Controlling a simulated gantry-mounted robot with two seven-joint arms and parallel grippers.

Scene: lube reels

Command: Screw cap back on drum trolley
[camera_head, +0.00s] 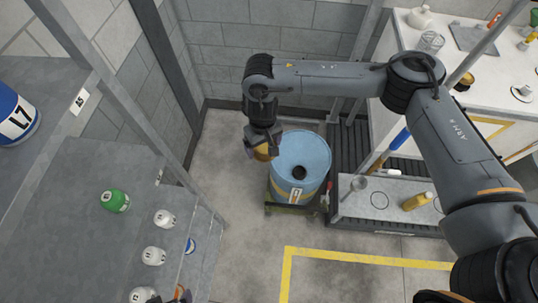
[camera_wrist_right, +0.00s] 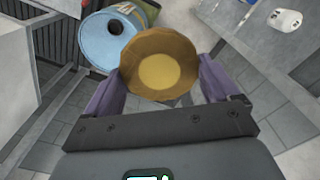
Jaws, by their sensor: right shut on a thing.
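A light blue drum (camera_head: 302,160) stands on a low trolley (camera_head: 290,209) on the floor, with a dark round opening (camera_head: 299,172) in its top. My right gripper (camera_head: 262,150) is just left of the drum's upper rim. It is shut on a round brown-yellow cap (camera_head: 261,153). In the right wrist view the cap (camera_wrist_right: 158,66) sits between the two purple fingers of my right gripper (camera_wrist_right: 160,80), and the drum (camera_wrist_right: 108,38) with its opening shows behind it to the upper left. The cap is apart from the opening. My left gripper is not in view.
A grey shelf (camera_head: 110,240) at left holds a green container (camera_head: 115,201) and several white ones (camera_head: 164,219). A low bench (camera_head: 350,205) with a yellow bottle (camera_head: 417,201) stands right of the drum. A yellow floor line (camera_head: 350,257) runs in front; the floor between is clear.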

